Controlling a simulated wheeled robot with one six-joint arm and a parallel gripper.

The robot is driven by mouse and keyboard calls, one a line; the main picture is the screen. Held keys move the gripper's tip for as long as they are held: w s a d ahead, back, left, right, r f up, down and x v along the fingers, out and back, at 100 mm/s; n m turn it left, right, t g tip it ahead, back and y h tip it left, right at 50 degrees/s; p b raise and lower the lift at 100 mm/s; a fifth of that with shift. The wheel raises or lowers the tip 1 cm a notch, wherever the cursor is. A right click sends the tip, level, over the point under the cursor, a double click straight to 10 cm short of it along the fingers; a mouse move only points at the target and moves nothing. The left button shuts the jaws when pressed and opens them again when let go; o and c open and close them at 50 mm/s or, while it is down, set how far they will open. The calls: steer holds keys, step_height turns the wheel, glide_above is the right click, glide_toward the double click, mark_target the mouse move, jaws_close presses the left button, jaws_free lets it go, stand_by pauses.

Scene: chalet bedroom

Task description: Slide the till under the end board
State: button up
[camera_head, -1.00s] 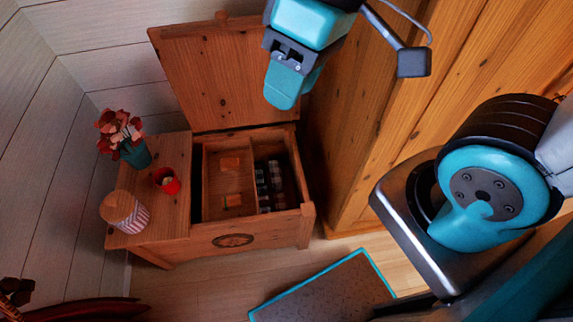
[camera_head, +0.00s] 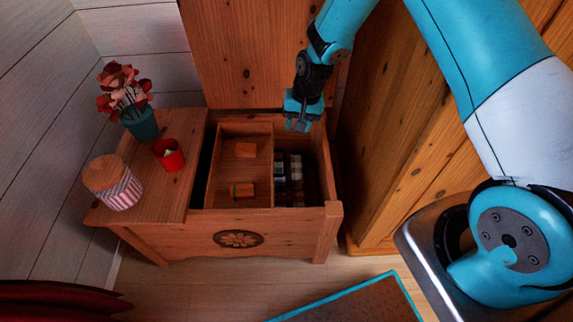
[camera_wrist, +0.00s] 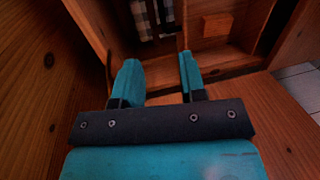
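The till (camera_head: 227,172) is a shallow wooden tray inside the open chest, with two small wooden blocks in it. Its left side is near the end board (camera_head: 170,188), the fixed flat board covering the chest's left end, with a dark gap between them. The till also shows in the wrist view (camera_wrist: 243,28), upper right. My gripper (camera_head: 299,124) is over the chest's back right part, right of the till and apart from it. In the wrist view my gripper (camera_wrist: 161,76) has its two fingers spread with nothing between them.
Checkered cloth (camera_head: 289,180) lies in the chest's right part. The chest lid (camera_head: 240,50) stands open behind. A flower vase (camera_head: 141,124), a red cup (camera_head: 169,156) and a striped jar (camera_head: 121,192) stand on the end board. A wooden wardrobe (camera_head: 390,150) is close on the right.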

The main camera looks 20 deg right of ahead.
mark_target(285, 164)
steer(key=a+f+b, duration=0.1)
steer(key=f, duration=0.4)
steer(key=a+f+b, duration=0.1)
steer(key=f, duration=0.4)
steer(key=a+f+b, duration=0.1)
steer(key=f, duration=0.5)
steer(key=shift+w, duration=0.4)
jaws_close()
